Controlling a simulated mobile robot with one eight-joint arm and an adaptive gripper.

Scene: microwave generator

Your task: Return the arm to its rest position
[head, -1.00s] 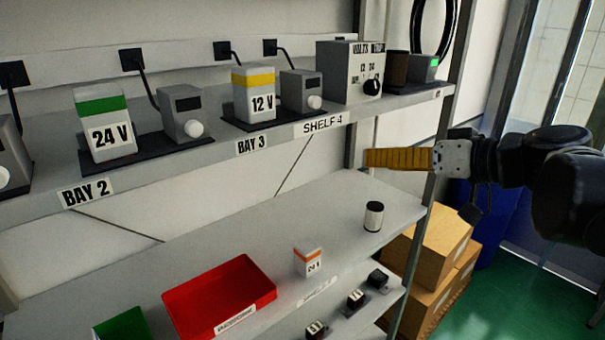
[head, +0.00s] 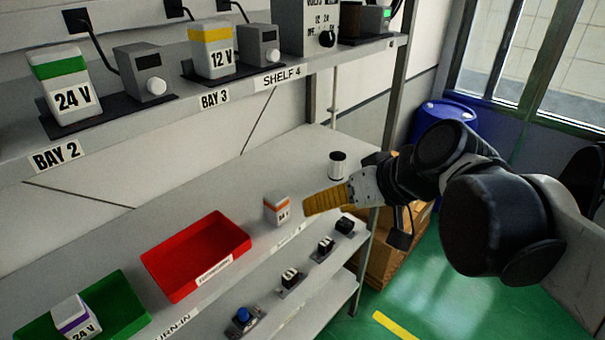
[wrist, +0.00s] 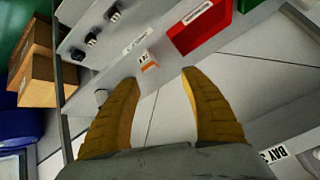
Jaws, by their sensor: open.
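My gripper (head: 325,200) has yellow fingers and hangs in front of the lower shelf, at the right side of the head view. In the wrist view its two fingers (wrist: 160,98) are spread apart with nothing between them. A small white block with an orange top (head: 277,208) stands on the lower shelf, left of my fingers in the head view. It also shows beyond the fingertips in the wrist view (wrist: 149,65). My arm reaches in from the right edge of the head view.
A white cylinder (head: 338,165) stands behind my gripper. The upper shelf (head: 130,125) carries 24 V and 12 V blocks. Cardboard boxes and a blue barrel (head: 447,116) stand right.

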